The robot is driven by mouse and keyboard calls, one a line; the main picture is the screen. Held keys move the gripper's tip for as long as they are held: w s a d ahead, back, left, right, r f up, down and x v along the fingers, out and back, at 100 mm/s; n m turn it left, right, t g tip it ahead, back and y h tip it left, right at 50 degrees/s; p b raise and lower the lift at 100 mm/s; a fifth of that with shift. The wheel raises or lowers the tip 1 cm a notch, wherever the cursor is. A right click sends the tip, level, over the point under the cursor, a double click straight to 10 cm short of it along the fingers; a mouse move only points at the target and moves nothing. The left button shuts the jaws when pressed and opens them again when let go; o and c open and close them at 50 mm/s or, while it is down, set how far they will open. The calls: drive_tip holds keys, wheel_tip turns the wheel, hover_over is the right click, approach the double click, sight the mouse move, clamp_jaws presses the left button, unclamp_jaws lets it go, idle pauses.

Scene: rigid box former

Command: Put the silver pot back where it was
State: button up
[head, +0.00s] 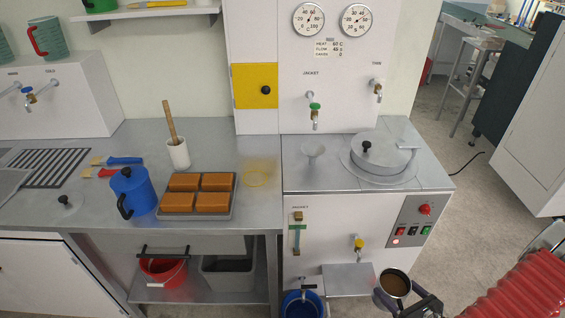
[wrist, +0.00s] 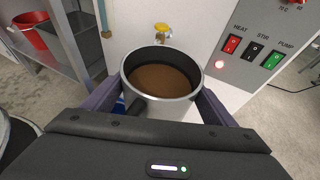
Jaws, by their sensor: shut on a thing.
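The silver pot (head: 381,299) is at the bottom of the head view, in front of the white machine and right of its small metal shelf (head: 348,281). Brown liquid shows inside it. My gripper (head: 409,302) is shut on the pot. In the wrist view the pot (wrist: 158,108) stands upright between the two fingers of my gripper (wrist: 155,98), with its dark handle towards me. The yellow-handled tap (head: 359,243) is on the machine front, above the shelf; it also shows behind the pot in the wrist view (wrist: 162,32). The pot's underside is hidden.
A blue bucket (head: 303,305) stands left of the shelf. The switch panel (head: 410,222) is right of the tap. The counter (head: 225,140) holds a yellowish stain (head: 259,172), a tray of brown blocks (head: 238,205) and a blue jug (head: 138,188). A red ribbed object (head: 525,290) is at right.

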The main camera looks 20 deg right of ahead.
drive_tip(key=w+d+r, duration=0.5)
drive_tip(key=r, duration=0.5)
drive_tip(key=w+r+h, duration=0.1)
drive_tip(key=w+r, duration=0.2)
drive_tip(key=r, duration=0.7)
drive_tip(key=w+r+m, duration=0.1)
drive_tip(key=w+r, duration=0.3)
drive_tip(key=r, duration=0.6)
drive_tip(key=w+r+m+h, duration=0.1)
drive_tip(key=w+r, duration=0.2)
drive_tip(key=r, duration=0.8)
drive_tip(key=shift+w+h, duration=0.15)
drive_tip(key=shift+h, duration=0.15)
drive_tip(key=shift+a+r, duration=0.1)
